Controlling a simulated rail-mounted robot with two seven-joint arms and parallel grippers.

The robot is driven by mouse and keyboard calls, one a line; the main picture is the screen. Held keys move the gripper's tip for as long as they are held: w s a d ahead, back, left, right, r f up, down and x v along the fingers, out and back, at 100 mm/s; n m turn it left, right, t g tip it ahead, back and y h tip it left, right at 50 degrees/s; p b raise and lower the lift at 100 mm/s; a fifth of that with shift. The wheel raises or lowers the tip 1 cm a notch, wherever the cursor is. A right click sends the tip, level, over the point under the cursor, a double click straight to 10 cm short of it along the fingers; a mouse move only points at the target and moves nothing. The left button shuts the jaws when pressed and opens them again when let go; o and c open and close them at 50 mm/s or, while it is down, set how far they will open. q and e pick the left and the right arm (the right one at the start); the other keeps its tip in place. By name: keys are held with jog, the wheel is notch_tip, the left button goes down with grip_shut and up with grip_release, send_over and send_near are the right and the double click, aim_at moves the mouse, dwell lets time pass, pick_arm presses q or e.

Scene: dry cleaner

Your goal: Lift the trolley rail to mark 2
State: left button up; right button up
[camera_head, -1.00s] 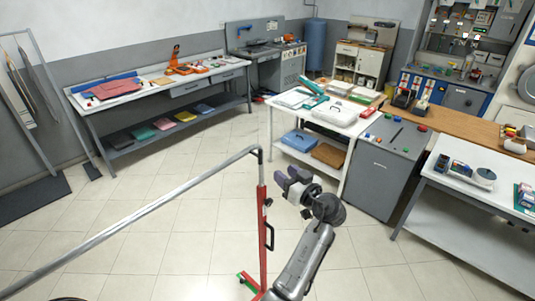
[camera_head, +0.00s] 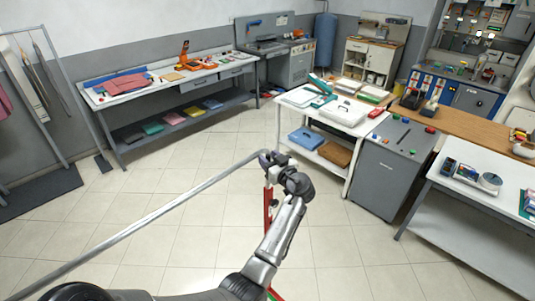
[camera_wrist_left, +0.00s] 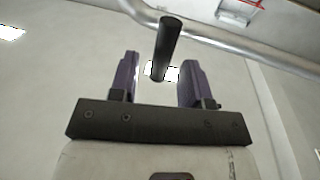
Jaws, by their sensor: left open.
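The trolley rail (camera_head: 150,215) is a long silver tube running from the lower left to a bend above a red post (camera_head: 268,205). It also crosses the top of the left wrist view (camera_wrist_left: 230,43). My left gripper (camera_head: 270,157) is at the rail's bend and hides the post's top. In the left wrist view its purple fingers (camera_wrist_left: 158,72) are apart. A dark cylindrical grip (camera_wrist_left: 168,45) appears between them; contact cannot be told. The lower post is partly behind my left arm. No height marks can be read. My right gripper is not in view.
A white table (camera_head: 300,97) with boxes and a grey cabinet (camera_head: 382,178) stand right of the post. A white bench (camera_head: 420,225) is farther right. A workbench (camera_head: 113,130) lines the back left wall. The tiled floor between is clear.

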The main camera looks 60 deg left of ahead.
pick_arm(q)
jog(key=shift+a, duration=0.65)
grip_shut()
